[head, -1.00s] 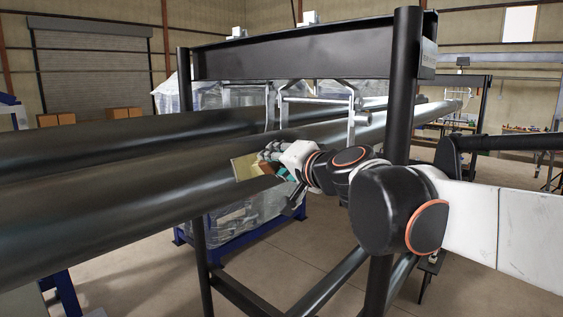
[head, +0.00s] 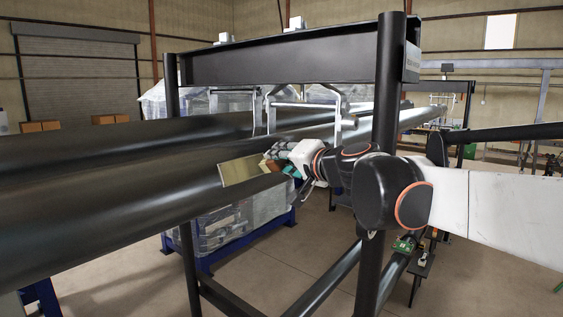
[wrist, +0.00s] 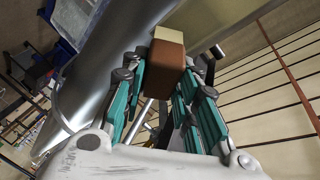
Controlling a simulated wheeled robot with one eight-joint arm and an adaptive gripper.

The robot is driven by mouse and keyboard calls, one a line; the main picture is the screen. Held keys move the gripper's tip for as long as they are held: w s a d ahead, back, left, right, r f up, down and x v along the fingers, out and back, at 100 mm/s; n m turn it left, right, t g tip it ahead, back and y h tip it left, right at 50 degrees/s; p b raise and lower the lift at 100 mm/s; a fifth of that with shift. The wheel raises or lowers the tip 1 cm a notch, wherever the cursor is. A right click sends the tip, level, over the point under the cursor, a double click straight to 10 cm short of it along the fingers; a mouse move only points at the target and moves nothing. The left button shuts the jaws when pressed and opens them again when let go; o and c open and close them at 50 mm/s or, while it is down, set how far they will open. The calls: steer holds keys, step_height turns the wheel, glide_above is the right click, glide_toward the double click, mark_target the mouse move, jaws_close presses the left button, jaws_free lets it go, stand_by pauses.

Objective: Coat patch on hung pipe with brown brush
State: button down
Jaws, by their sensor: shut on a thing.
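The patch (head: 246,169) is an olive-yellow rectangle with a paler edge on the side of the near hung pipe (head: 110,207). My gripper (head: 274,157), with teal-sided fingers, is at the right end of the patch, close to the pipe. In the wrist view my gripper (wrist: 160,88) is shut on the brown brush (wrist: 160,68), a brown block with a cream bristle end (wrist: 168,38) pointing away from me. The silvery pipe (wrist: 105,72) runs just left of it there. I cannot tell whether the bristles touch the patch; the fingers hide the brush in the head view.
A black stand with a crossbeam (head: 290,62) and an upright post (head: 387,130) surrounds the pipes, close behind my arm. A metal hanger (head: 337,108) is just beyond the gripper. A second pipe (head: 100,140) lies behind. Wrapped pallets (head: 235,215) stand below on the floor.

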stand_by(0.3)
steer(key=s+d+r+p, duration=0.2)
steer(key=s+d, duration=0.2)
steer(key=d, duration=0.2)
steer(key=shift+s+r+p, duration=0.3)
steer(key=shift+r+p, duration=0.05)
steer(key=shift+r, duration=0.05)
stand_by(0.8)
